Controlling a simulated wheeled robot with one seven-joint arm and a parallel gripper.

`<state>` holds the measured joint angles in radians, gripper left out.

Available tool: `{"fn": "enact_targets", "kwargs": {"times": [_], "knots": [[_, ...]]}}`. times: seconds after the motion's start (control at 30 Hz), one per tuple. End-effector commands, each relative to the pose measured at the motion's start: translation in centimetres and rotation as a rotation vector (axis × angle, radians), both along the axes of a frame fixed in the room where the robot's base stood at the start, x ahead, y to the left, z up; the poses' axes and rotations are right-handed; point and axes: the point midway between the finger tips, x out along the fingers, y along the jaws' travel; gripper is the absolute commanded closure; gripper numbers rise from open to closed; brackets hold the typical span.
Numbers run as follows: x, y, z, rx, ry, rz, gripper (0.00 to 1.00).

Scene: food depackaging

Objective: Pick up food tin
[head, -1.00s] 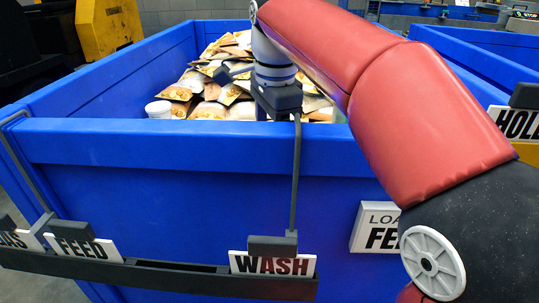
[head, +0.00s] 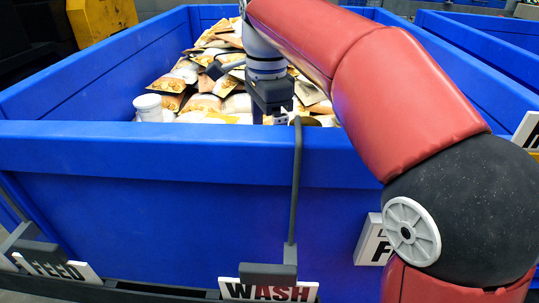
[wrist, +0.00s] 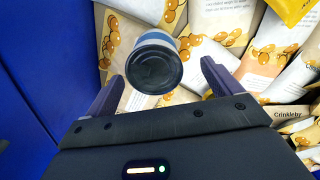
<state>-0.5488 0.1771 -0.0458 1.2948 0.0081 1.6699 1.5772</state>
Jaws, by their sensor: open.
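A tin (wrist: 155,62) with a dark round end and a blue and white side shows in the wrist view, among the packets near the crate wall. My gripper (wrist: 163,72) is open, with one finger on each side of the tin's near end in that view. I cannot tell how far above or below the fingertips the tin is. In the head view my gripper (head: 269,117) hangs down inside the blue crate, just behind its front wall. The tin cannot be made out clearly there.
The blue crate (head: 150,140) has high walls and holds many paper food packets (head: 205,103). A white tub (head: 148,107) stands at its left front. The front wall is close to my gripper. A WASH sign (head: 267,291) hangs on the crate's outside.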

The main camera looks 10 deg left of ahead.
Motion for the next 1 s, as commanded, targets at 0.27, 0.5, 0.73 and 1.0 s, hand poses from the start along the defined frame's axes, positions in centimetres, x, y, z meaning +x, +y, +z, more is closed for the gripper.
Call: {"fn": "enact_targets", "kwargs": {"times": [0.27, 0.5, 0.73, 1.0], "knots": [[-0.6, -0.4, -4.0, -0.001, 0.002, 0.000, 0.10], [-0.6, -0.4, -6.2, 0.001, 0.000, 0.001, 0.10], [-0.6, -0.4, -6.2, 0.000, -0.001, 0.000, 0.11], [-0.6, -0.4, -6.2, 0.000, 0.000, 0.000, 0.46]]}}
